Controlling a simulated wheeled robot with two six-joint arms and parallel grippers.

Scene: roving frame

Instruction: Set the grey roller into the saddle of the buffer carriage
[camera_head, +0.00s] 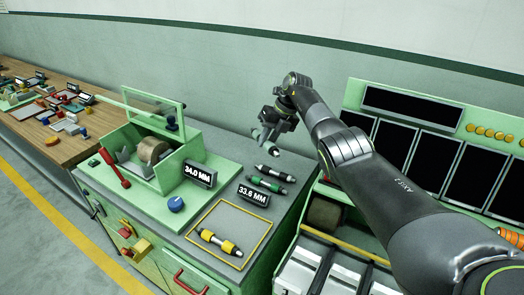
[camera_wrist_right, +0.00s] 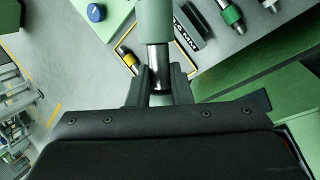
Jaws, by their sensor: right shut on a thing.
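My right gripper (camera_head: 271,122) is shut on the metal end of a roller (camera_head: 264,135) with a dull grey-green body, held in the air above the bench's back right. The wrist view shows the fingers (camera_wrist_right: 160,84) around its shaft and the roller body (camera_wrist_right: 154,22) beyond. The green buffing machine (camera_head: 138,190) stands to the left, with a brown wheel (camera_head: 153,151) under a raised clear guard (camera_head: 152,107). A grey notched part (camera_head: 124,156) beside the wheel may be the carriage saddle; I cannot tell surely. My left gripper is out of view.
Two rollers, one grey-ended (camera_head: 268,173) and one green (camera_head: 265,185), lie on the bench near a "33.6 MM" sign (camera_head: 253,196). A yellow-banded roller (camera_head: 219,243) lies inside a yellow outline. A "34.0 MM" display (camera_head: 200,174), red lever (camera_head: 115,168) and blue knob (camera_head: 176,204) stand near the wheel.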

